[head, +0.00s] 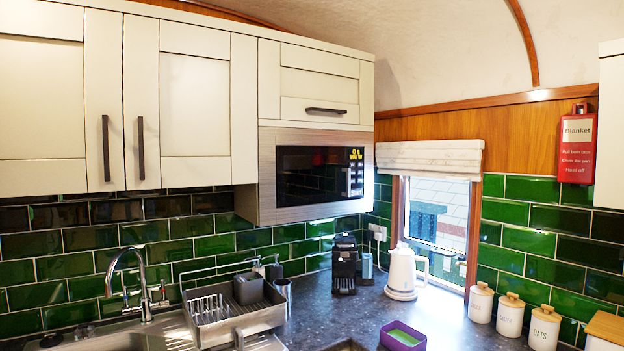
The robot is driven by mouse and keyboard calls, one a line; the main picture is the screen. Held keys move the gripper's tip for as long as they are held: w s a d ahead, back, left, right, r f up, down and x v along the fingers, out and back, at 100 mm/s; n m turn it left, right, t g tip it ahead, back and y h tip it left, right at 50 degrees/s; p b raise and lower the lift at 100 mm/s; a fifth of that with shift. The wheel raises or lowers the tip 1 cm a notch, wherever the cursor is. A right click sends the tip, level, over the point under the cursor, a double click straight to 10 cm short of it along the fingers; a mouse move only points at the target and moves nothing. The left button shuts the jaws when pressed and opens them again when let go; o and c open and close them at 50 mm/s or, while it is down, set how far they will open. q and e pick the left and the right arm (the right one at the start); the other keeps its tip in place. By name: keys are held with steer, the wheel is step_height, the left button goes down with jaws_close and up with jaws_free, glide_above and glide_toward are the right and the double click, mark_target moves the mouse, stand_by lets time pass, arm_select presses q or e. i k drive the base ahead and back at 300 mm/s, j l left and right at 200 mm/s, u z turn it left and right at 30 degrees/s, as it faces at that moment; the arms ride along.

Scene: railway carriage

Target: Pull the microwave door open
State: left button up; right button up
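The microwave (268,207) is built in below the upper cabinets, near the middle of the head view. It has a brushed-metal frame and a dark glass door (308,172) with a lit yellow display at the upper right. The door looks shut. Neither of my grippers is in view.
Upper cabinets with dark handles flank and top the microwave. Below stand a dish rack (232,312), a tap (144,285), a black coffee machine (344,265), a white kettle (402,272) and a purple tray (403,337). The air before the microwave looks clear.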

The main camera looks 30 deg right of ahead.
mark_target(306, 174)
steer(key=i+l, duration=0.5)
steer(key=l, duration=0.15)
steer(key=i+l+z, duration=0.1)
steer(key=i+l, duration=0.4)
steer(key=l, duration=0.15)
